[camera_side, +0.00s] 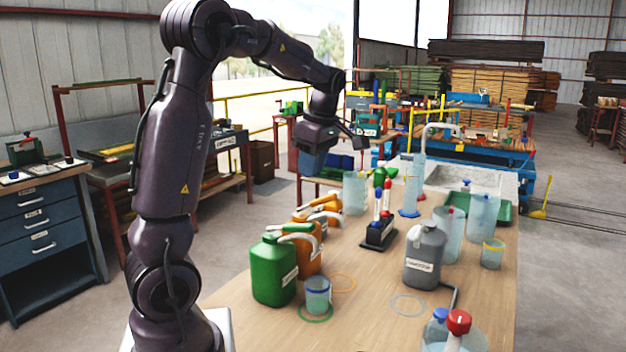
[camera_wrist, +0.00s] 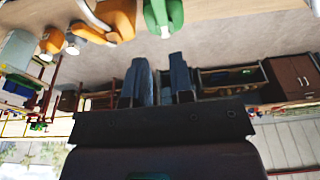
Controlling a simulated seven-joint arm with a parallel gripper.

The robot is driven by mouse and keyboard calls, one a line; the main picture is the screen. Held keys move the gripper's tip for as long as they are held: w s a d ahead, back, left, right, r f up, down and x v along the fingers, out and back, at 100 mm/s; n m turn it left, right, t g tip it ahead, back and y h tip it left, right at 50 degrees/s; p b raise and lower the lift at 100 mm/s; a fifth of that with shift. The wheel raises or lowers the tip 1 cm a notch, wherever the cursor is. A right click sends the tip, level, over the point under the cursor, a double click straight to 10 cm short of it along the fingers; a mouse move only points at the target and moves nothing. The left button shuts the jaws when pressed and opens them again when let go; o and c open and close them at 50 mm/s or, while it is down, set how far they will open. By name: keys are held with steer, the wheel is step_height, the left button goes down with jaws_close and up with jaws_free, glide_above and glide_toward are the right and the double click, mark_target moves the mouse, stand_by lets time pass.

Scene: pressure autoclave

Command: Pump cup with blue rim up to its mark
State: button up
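The small clear cup with a blue rim (camera_side: 318,293) stands on the table in the side view, in front of the green jug (camera_side: 273,272) and partly over a green ring (camera_side: 316,317). Its mark and liquid level are too small to read. My gripper (camera_side: 313,160) is raised above and behind the jugs, well away from the cup. In the wrist view its two blue fingers (camera_wrist: 160,60) stand apart with nothing between them. The green jug (camera_wrist: 163,15) shows at the top of that view. I cannot pick out the blue-rimmed cup there.
Orange jugs (camera_side: 306,243) stand behind the green one. A grey jug (camera_side: 424,256), a black stand (camera_side: 379,235), a yellow-rimmed cup (camera_side: 492,253) and tall clear containers (camera_side: 482,217) crowd the right side. Empty rings (camera_side: 408,304) mark bare table.

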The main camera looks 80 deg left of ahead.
steer(key=r, duration=0.1)
steer(key=s+a+r, duration=0.1)
steer(key=shift+s+a+r, duration=0.1)
steer(key=shift+s+r, duration=0.1)
steer(key=shift+r, duration=0.2)
jaws_close()
glide_toward(307, 225)
steer(key=s+a+f, duration=0.1)
steer(key=f, duration=0.1)
steer(key=a+f, duration=0.1)
steer(key=s+a+f, duration=0.1)
steer(key=f, duration=0.1)
steer(key=shift+s+f, duration=0.35)
steer(key=shift+w+d+f, duration=0.1)
steer(key=shift+d+f, duration=0.05)
steer(key=shift+f, duration=0.35)
steer(key=shift+w+d+f+g+y, duration=0.3)
steer(key=shift+f, duration=0.2)
steer(key=shift+w+d+f, duration=0.25)
steer(key=shift+f, duration=0.4)
steer(key=shift+r, duration=0.2)
